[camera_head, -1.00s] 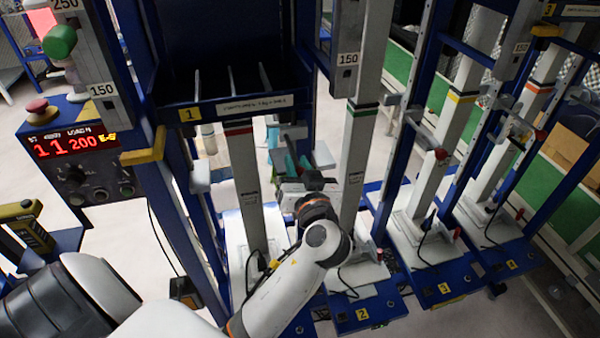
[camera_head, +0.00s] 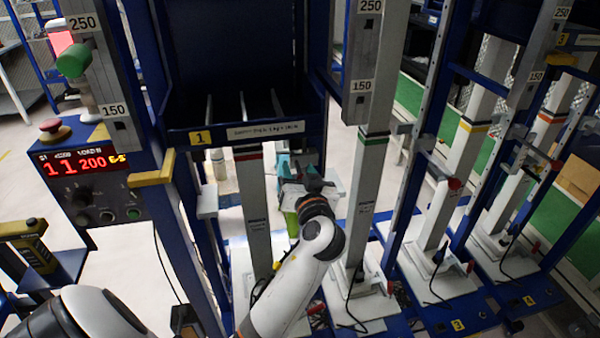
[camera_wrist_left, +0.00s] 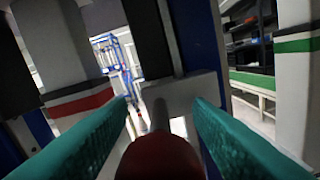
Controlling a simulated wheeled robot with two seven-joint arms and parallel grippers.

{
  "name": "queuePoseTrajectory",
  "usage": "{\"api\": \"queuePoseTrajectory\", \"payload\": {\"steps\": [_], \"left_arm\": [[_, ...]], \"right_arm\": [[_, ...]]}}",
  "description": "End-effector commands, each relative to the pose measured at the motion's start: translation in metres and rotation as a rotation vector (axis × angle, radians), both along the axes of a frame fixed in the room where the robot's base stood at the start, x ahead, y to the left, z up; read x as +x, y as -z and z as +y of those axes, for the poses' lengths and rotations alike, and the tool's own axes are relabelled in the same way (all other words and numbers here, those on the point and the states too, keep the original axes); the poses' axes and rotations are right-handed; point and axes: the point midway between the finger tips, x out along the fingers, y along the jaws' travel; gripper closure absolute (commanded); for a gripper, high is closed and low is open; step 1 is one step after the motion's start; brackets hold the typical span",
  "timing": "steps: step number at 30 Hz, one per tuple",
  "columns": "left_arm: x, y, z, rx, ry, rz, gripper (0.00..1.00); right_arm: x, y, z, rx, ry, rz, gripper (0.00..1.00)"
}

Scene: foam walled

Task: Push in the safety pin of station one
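Station one (camera_head: 200,138) has a yellow "1" label and a light column (camera_head: 255,200) with a red band. My left gripper (camera_head: 286,163), with teal fingers, is just right of that column, behind its wrist. In the left wrist view the fingers of this gripper (camera_wrist_left: 160,100) stand apart on either side of a red knob (camera_wrist_left: 160,160). From the knob a grey pin shaft points away toward a grey bracket (camera_wrist_left: 185,90). I cannot tell whether the fingers touch the knob. The head view hides the knob. My right gripper is not in view.
A display box (camera_head: 88,170) with red digits stands at the left. Station two's green-banded column (camera_head: 365,190) is close on the right of my arm. More blue-framed stations stand further right. A green object (camera_head: 291,224) is beside my wrist.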

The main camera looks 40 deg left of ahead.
Motion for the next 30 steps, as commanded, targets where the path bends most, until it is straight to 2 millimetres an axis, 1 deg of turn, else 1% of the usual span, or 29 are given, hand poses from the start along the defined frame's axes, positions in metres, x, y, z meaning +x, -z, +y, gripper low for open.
{"api": "queuePoseTrajectory", "payload": {"steps": [5,8,15,21,25,30], "left_arm": [[-0.003,0.001,-0.005,-0.002,0.002,0.0,0.54],[-0.011,0.003,-0.015,-0.004,0.003,0.0,0.54],[-0.045,0.005,-0.053,-0.006,0.003,0.001,0.54],[-0.067,0.003,-0.079,-0.003,0.001,0.001,0.54],[-0.075,0.002,-0.088,-0.002,0.0,0.001,0.54],[-0.077,0.001,-0.091,-0.001,-0.001,0.0,0.54]], "right_arm": [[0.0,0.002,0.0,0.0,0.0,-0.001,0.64],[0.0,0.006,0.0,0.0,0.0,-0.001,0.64],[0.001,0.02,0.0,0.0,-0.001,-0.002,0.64],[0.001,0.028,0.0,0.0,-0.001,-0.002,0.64],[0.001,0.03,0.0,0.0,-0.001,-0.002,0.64],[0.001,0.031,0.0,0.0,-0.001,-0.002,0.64]]}}
